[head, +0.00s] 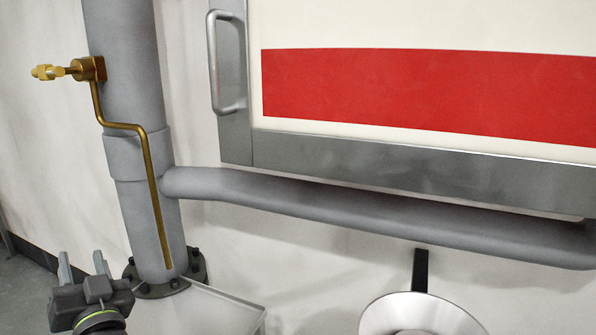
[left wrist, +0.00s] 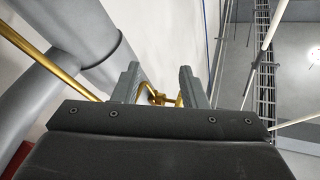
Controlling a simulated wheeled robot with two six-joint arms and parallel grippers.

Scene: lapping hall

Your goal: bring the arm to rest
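My left gripper (head: 82,258) is at the lower left of the head view, fingers pointing up. It is open, with a clear gap between its fingers and nothing held. In the left wrist view the two fingers (left wrist: 159,75) stand apart. A brass fitting (left wrist: 157,99) shows beyond them through the gap, not touched as far as I can see. In the head view, the brass valve fitting (head: 88,69) sits high on the grey vertical pipe (head: 128,90), above my gripper. A thin bent brass tube (head: 152,175) runs down from it. My right gripper is not in view.
A grey pipe (head: 370,212) runs right from the vertical pipe. Above it is a metal-framed panel (head: 380,160) with a red band and handle (head: 213,62). A pale box-like top (head: 215,310) and a round metal dish (head: 425,312) are low down. Floor shows at far left.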

